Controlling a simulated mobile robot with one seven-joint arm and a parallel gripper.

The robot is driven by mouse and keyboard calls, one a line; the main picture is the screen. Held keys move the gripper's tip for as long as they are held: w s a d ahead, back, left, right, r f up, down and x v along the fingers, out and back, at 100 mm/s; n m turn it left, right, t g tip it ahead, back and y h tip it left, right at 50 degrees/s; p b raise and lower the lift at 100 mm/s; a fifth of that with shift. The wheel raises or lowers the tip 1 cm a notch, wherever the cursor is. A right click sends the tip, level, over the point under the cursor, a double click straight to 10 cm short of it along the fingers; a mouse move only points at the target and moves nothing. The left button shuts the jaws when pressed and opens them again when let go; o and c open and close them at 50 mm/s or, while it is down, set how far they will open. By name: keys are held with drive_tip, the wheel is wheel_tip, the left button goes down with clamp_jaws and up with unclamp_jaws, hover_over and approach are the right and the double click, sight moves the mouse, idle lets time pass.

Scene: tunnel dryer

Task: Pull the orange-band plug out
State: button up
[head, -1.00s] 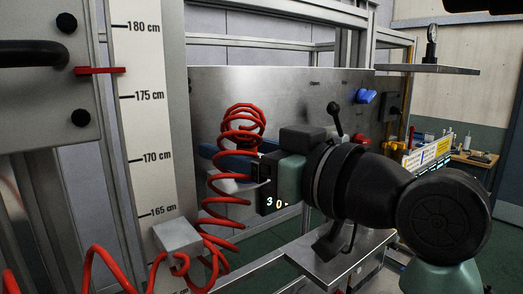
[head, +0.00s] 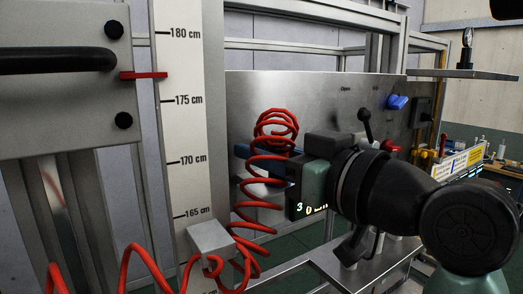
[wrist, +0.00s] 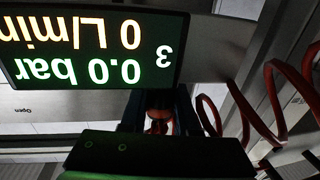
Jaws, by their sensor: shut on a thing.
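In the head view my gripper (head: 262,160) is at the metal panel (head: 330,95), partly hidden behind a coiled red hose (head: 258,218). In the wrist view its two dark fingers (wrist: 158,108) are close together, shut on a small part with a reddish-orange tone (wrist: 159,122), which I take to be the orange-band plug. Most of that part is hidden between the fingers and in shadow. I cannot tell whether it is seated or apart from its socket.
A display (wrist: 95,45) reads 0.0 bar and 0 L/min, upside down in the wrist view. A height scale (head: 186,130) stands left. A blue knob (head: 397,102) and red button (head: 392,149) are right on the panel. A shelf (head: 480,74) juts out top right.

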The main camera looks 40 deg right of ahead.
clamp_jaws()
drive_tip(key=shift+r+p, duration=0.5)
drive_tip(key=shift+r, duration=0.2)
idle(0.8)
drive_tip(key=shift+r+p, duration=0.7)
drive_tip(key=shift+r, duration=0.2)
drive_tip(key=shift+r, duration=0.1)
wheel_tip(320, 180, up, 2)
drive_tip(key=shift+p, duration=0.55)
drive_tip(key=shift+r, duration=1.05)
